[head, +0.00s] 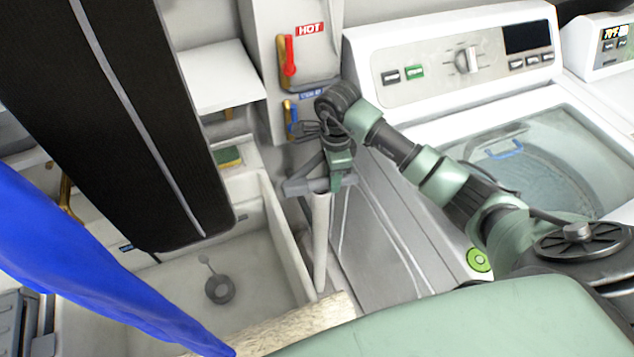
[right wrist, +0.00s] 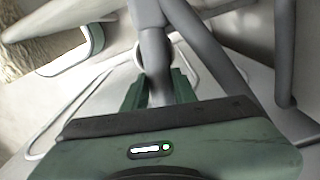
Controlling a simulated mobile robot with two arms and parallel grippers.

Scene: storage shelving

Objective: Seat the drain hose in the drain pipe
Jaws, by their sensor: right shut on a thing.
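My right gripper (head: 340,165) points down between the sink and the washing machine. In the right wrist view its green fingers (right wrist: 158,92) are shut on a grey hose (right wrist: 155,50), which runs upward out of the grip. A white upright pipe (head: 320,240), which looks like the drain pipe, stands just below and left of the gripper in the head view. Grey bars near its top and the gripper partly hide its mouth. I cannot tell whether the hose end is in the pipe or apart from it. My left gripper is not in view.
The washing machine (head: 450,75) stands right, its lid showing water. A utility sink (head: 265,255) with a drain plug (head: 219,289) lies left. A red-handled hot valve (head: 288,58) is on the wall behind. A black panel (head: 130,110) and blue cloth (head: 80,255) block the left.

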